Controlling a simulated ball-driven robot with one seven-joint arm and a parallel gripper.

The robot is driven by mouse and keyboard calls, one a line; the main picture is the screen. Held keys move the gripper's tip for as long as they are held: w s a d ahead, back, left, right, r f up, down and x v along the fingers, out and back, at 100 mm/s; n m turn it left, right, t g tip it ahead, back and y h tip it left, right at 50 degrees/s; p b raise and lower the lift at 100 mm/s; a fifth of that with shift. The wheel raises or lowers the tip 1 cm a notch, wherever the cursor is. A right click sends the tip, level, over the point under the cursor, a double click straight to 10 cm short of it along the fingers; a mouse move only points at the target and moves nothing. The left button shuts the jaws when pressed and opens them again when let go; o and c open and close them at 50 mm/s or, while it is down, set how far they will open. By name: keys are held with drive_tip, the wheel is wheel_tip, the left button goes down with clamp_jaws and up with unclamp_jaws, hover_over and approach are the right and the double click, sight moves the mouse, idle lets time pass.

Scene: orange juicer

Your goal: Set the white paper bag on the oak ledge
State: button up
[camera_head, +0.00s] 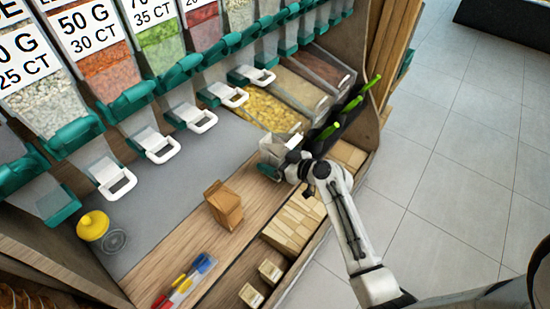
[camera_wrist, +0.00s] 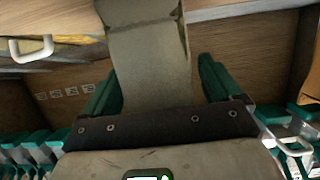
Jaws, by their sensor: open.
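The white paper bag (camera_wrist: 148,62) stands between the two green fingers of my gripper (camera_wrist: 157,78) in the wrist view. A gap shows beside the right finger, so the fingers are not closed on it. In the head view the pale bag (camera_head: 273,149) is at the right end of the counter, right at my gripper (camera_head: 272,165), whose arm partly hides it. Its base is hard to make out. The oak ledge (camera_head: 180,254) is the wood-grain strip along the front of the counter.
A brown paper bag (camera_head: 225,208) stands on the ledge. A yellow-lidded jar (camera_head: 93,226) and coloured markers (camera_head: 187,280) lie to the left. Dispensers with white handles (camera_head: 198,118) overhang the grey mat (camera_head: 185,165). Bins of yellow food (camera_head: 268,108) stand behind my gripper. The mat's middle is clear.

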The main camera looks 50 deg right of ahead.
drive_tip(key=shift+r, duration=0.1)
drive_tip(key=shift+r+p, duration=0.15)
drive_tip(key=shift+p, duration=0.15)
drive_tip(key=b+v, duration=0.2)
drive_tip(key=v, duration=1)
drive_tip(key=s+a+f+n+g+y, duration=0.1)
drive_tip(key=s+a+f+g, duration=0.15)
drive_tip(key=a, duration=0.35)
drive_tip(key=s+a+f+g+y, duration=0.2)
drive_tip(key=a+f+g, duration=0.15)
drive_tip(key=a, duration=0.25)
drive_tip(key=s+a+m+g+h, duration=0.1)
drive_tip(key=s+a+g+h, duration=0.2)
drive_tip(key=s+g, duration=0.4)
drive_tip(key=s, duration=0.3)
drive_tip(key=shift+s+a+r+m+g+h, duration=0.15)
drive_tip(key=shift+s+a+m+g+h, duration=0.15)
drive_tip(key=shift+m+h, duration=0.1)
